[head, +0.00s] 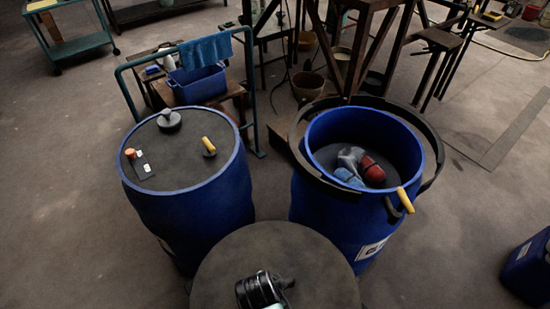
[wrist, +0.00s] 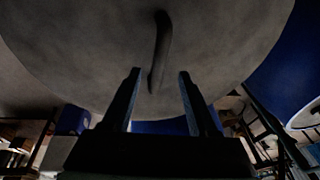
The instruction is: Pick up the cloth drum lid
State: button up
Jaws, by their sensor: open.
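A large round grey lid (wrist: 75,50) fills the upper part of the wrist view, with a curved dark handle (wrist: 160,50) on its face. A round dark-grey disc (head: 225,268) at the bottom of the head view looks like the same lid; its near edge is cut off. My gripper (wrist: 159,74) is open. Its two fingertips stand on either side of the handle's lower end, with gaps visible on both sides. Black parts (head: 262,290) that seem to be my wrist cover the middle of the disc in the head view, hiding the handle there.
A closed blue drum (head: 195,205) stands left, with a knob and small items on top. An open blue drum (head: 330,215) stands right, holding red, blue and pale cloths (head: 360,165), a dark ring around it. A blue basin (head: 197,83) stands behind.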

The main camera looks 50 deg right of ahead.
jog(key=shift+x, duration=2.55)
jog(key=shift+c, duration=0.3)
grip_shut()
jog(key=shift+d+r, duration=0.1)
jog(key=shift+r, duration=0.1)
